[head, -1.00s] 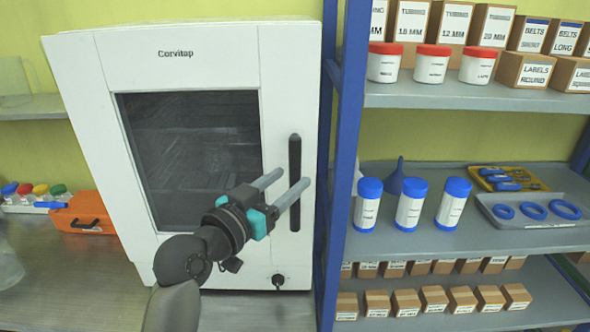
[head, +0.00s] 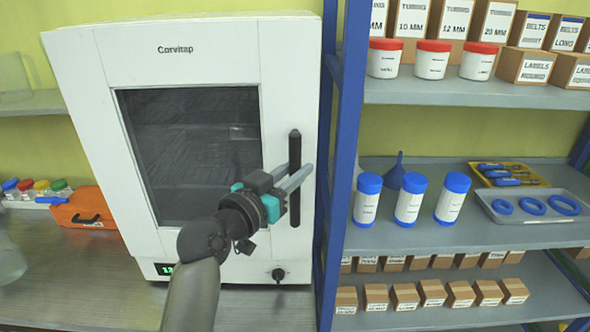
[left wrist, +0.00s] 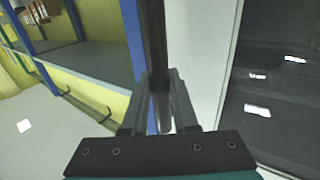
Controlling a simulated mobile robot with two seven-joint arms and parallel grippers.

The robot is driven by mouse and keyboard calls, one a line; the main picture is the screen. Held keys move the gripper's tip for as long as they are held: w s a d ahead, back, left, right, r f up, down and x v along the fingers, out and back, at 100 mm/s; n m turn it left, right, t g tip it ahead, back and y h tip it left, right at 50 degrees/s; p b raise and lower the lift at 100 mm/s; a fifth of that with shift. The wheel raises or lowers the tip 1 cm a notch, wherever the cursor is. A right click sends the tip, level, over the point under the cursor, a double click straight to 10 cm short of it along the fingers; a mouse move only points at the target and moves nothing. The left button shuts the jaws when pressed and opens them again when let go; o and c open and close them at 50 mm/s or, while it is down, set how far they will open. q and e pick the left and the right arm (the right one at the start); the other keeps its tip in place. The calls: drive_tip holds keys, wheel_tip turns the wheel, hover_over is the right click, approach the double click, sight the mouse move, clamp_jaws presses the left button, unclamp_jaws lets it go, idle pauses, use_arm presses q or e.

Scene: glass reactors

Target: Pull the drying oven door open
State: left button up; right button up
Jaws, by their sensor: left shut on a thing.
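The drying oven (head: 205,35) is a white cabinet with a dark window in its door (head: 190,150). The door looks closed. A black vertical handle (head: 295,150) runs along the door's right side. My left gripper (head: 297,178) is at the handle, with its fingers on either side of the bar and shut on it around its middle. In the left wrist view the handle (left wrist: 155,50) runs down between the two fingers (left wrist: 162,105). The handle's part between the fingertips is partly hidden. My right gripper is not in view.
A blue-framed shelf (head: 345,150) stands close to the oven's right side, holding blue-capped bottles (head: 408,198), red-capped jars (head: 432,60) and boxes. An orange case (head: 84,210) and small capped bottles are on the bench (head: 70,270) at the left.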

use_arm(q)
clamp_jaws()
idle(0.9)
